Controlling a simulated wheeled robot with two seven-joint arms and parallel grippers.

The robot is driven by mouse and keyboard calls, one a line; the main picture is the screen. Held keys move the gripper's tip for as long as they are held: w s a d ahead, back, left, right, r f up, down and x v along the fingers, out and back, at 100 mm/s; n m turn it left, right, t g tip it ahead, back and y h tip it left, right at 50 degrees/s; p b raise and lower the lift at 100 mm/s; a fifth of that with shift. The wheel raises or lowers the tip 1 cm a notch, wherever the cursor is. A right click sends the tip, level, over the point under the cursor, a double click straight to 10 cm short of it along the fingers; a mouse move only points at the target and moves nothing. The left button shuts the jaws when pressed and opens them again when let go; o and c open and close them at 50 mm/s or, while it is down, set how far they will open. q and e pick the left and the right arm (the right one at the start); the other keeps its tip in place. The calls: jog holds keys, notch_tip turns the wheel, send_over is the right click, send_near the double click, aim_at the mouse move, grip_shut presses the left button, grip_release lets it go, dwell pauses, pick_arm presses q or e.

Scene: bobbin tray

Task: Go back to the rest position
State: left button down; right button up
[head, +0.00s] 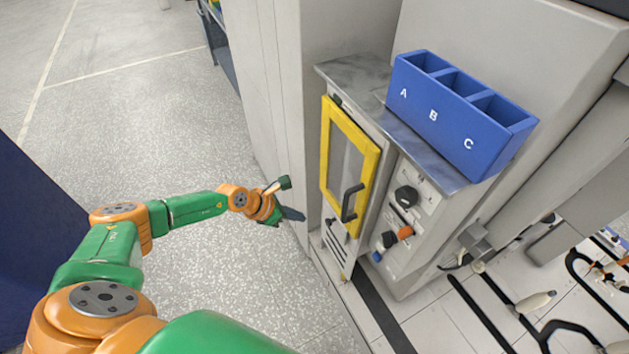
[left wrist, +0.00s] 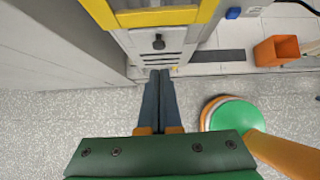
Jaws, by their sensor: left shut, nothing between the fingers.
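My left arm, green and orange, reaches in from the lower left in the head view. My left gripper (head: 292,214) is shut and empty, held over the floor to the left of the grey machine cabinet. In the left wrist view its two dark fingers (left wrist: 159,80) lie together, with nothing between them. The cabinet's yellow-framed door (head: 349,152) stands to the right of the gripper, apart from it, with a black handle (head: 350,203). It looks closed. My right gripper is not in view.
A blue three-compartment tray (head: 433,112) marked A, B, C sits on the cabinet's grey top (head: 355,74). Knobs and an orange button (head: 405,232) are on the cabinet front. Rails and tools stand at the lower right. The speckled floor (head: 150,85) at left is clear.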

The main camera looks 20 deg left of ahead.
pick_arm(q)
jog(key=d+f+n+t+h, duration=0.1)
jog(key=d+f+n+t, duration=0.3)
jog(key=n, duration=0.8)
jog(key=s+a+f+n+g+y, duration=0.2)
jog(key=s+a+f+n+y, duration=0.15)
jog(key=s+f+n, duration=1)
jog(key=s+d+f+n+g+y, duration=0.1)
jog(key=s+f+n+g, duration=0.2)
jog(key=s+n, duration=0.4)
jog(key=s+d+f+n+g+y, duration=0.1)
jog(key=s+d+f+n+g, duration=0.1)
jog(key=s+n, duration=0.6)
jog(key=s+f+g, duration=0.1)
jog(key=s+g, duration=0.1)
jog(key=s, duration=0.4)
jog(key=shift+s+d+f, duration=0.15)
jog(key=shift+d+f, duration=0.05)
